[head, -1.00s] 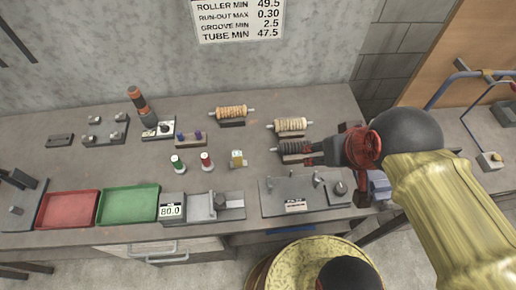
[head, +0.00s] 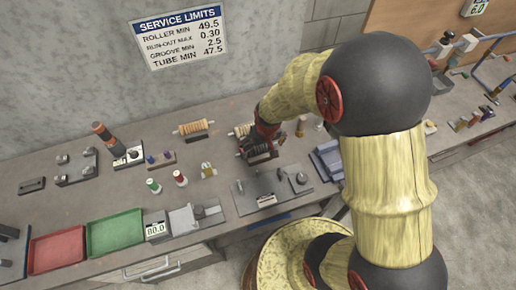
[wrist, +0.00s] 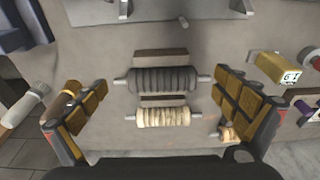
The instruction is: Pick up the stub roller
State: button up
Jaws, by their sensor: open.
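Three ribbed rollers lie on stands on the bench; none is labelled, so I cannot tell by name which is the stub roller. A dark grey roller (wrist: 162,80) with pale shaft ends lies between the fingers of my gripper (wrist: 160,90) in the wrist view, with a tan roller (wrist: 164,117) beside it. My gripper is open and empty above them, its pads apart from the dark roller's ends. In the head view, my gripper (head: 258,146) partly covers the dark roller and the tan roller (head: 242,129). Another tan roller (head: 194,127) is clear to the left.
A fixture plate (head: 278,197) lies in front of the rollers.

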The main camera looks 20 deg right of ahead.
aim_at(257, 150)
jog(key=shift+w+r+t, duration=0.15)
jog(key=shift+w+r, duration=0.1)
jog(key=shift+w, duration=0.2)
jog(key=shift+w+r+t, duration=0.15)
jog(key=shift+w+r, duration=0.05)
jog(key=shift+w, duration=0.25)
jog(key=shift+w+f, duration=0.1)
jog(key=shift+w, duration=0.1)
jog(key=x, duration=0.3)
jog(key=w+x, duration=0.1)
jog(key=x, duration=0.3)
jog(key=shift+w+a+f+b, duration=0.1)
jog(key=shift+a+b, duration=0.05)
jog(key=shift+b, duration=0.2)
jog(key=shift+c, duration=0.5)
jog(key=c, duration=1.1)
jog(key=shift+c, duration=0.2)
